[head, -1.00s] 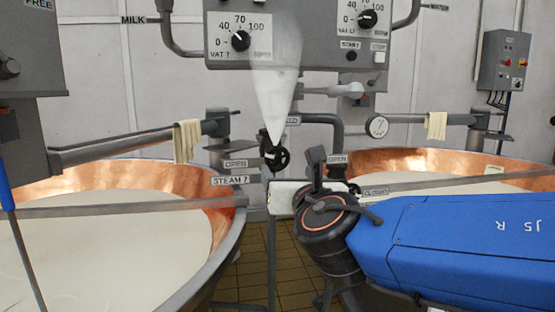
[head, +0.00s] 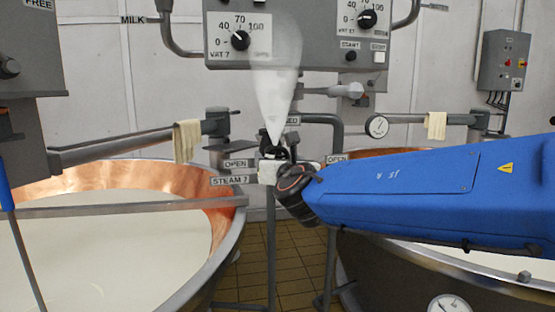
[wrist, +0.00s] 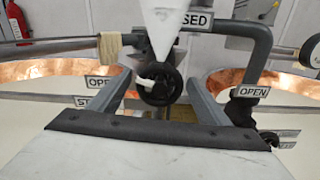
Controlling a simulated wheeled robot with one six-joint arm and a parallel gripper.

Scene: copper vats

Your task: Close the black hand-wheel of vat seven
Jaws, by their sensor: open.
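The black hand-wheel (wrist: 170,86) is at the centre of the wrist view, with a small pale piece on its left side. My gripper (wrist: 158,82) is open, its two grey fingers spread left and right of the wheel. I cannot tell whether either finger touches it. In the head view the wheel (head: 274,151) shows just above my gripper's pale body, which hides its lower part. A white steam-like cone (head: 272,95) hangs point-down over the wheel. The STEAM 7 label (head: 230,181) and an OPEN label (head: 236,163) are to its left; a partly hidden label ending in SED (wrist: 200,20) is above right.
A copper vat (head: 120,177) of white liquid stands left; another (head: 360,250) stands right, partly behind my blue arm. A grey pipe (wrist: 258,55) bends down right of the wheel. The VAT 7 control box (head: 295,62) hangs above. Tiled floor shows between the vats.

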